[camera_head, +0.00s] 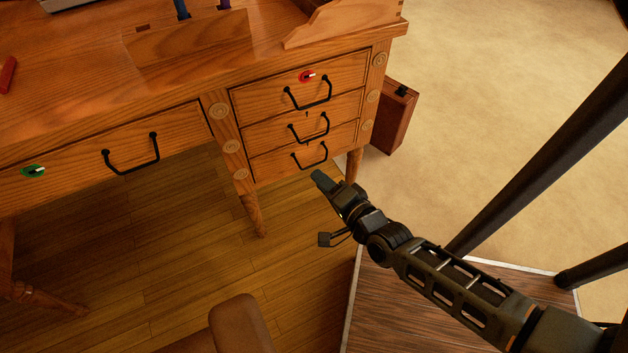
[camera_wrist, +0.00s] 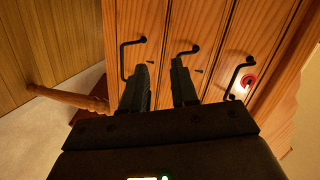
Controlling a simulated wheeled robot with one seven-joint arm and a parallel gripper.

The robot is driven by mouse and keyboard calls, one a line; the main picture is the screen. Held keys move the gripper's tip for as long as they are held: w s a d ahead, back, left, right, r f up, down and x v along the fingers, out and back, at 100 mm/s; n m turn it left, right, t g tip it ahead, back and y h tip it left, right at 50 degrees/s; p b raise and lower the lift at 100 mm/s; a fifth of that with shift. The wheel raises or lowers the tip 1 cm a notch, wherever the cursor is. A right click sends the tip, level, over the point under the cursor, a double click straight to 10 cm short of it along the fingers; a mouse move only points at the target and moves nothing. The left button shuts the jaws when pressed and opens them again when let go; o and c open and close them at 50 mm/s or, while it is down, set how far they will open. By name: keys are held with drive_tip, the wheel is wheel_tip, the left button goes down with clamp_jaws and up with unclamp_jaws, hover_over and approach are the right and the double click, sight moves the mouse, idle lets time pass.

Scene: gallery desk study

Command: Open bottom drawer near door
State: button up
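The desk's right pedestal has three stacked wooden drawers. The bottom drawer (camera_head: 272,168) is shut, with a black bar handle (camera_head: 311,158). In the wrist view the drawers appear sideways, with the bottom drawer (camera_wrist: 145,22) leftmost and its handle (camera_wrist: 123,60) at left. My gripper (camera_head: 319,177) is just below and in front of the bottom handle in the head view. In the wrist view my gripper (camera_wrist: 162,66) has its two fingers apart with nothing between them. The left finger is close to the bottom handle; contact cannot be told. The right finger is near the middle handle (camera_wrist: 181,53).
The middle drawer (camera_head: 270,134) and top drawer (camera_head: 255,99), with a red lock (camera_head: 306,76), are shut above. A desk leg (camera_head: 354,165) and a brown case (camera_head: 396,116) stand at right. A brown chair (camera_head: 238,326) is at the lower front. Floor before the drawers is clear.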

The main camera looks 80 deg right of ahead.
sight(314, 165)
drive_tip(key=w+d+f+m+b, duration=0.1)
drive_tip(key=d+f+b, duration=0.1)
drive_tip(key=d+f, duration=0.1)
drive_tip(key=w+d+f+m+g+h+b, duration=0.1)
drive_tip(key=w+d+f+m, duration=0.1)
drive_tip(key=d, duration=0.3)
drive_tip(key=w+d+f+m+h+b, duration=0.1)
drive_tip(key=w+d+f+m+b, duration=0.1)
drive_tip(key=d+f, duration=0.2)
drive_tip(key=shift+w+f+g+b, duration=0.1)
drive_tip(key=shift+f+g+b, duration=0.2)
drive_tip(key=shift+f, duration=0.2)
clamp_jaws()
